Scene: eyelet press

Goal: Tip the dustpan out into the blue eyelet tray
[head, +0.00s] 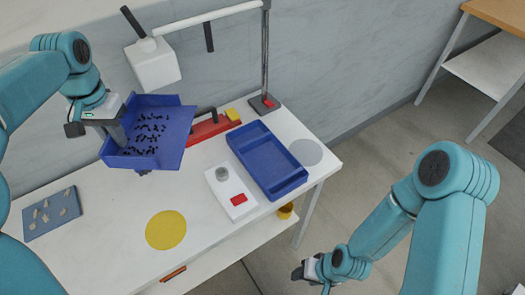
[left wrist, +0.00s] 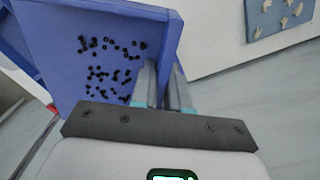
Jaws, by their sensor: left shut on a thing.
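The blue dustpan (head: 172,123) is up above the back left of the table, with many small black bits lying on its floor. My left gripper (head: 118,134) is shut on its left side. In the left wrist view the dustpan (left wrist: 60,45) fills the upper left, and the left fingers (left wrist: 168,82) close on its edge. The blue eyelet tray (head: 272,139) sits on the table to the right of the dustpan, apart from it; its compartments look empty. My right gripper (head: 303,271) hangs off the table at lower right, too small to tell its jaws.
A white box with a red button (head: 231,192) stands just left of the tray. A red tool (head: 207,130) lies behind, near a lamp post (head: 265,55). A yellow disc (head: 166,230), a grey disc (head: 305,152) and a blue-grey mat (head: 40,227) with pale pieces lie on the table.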

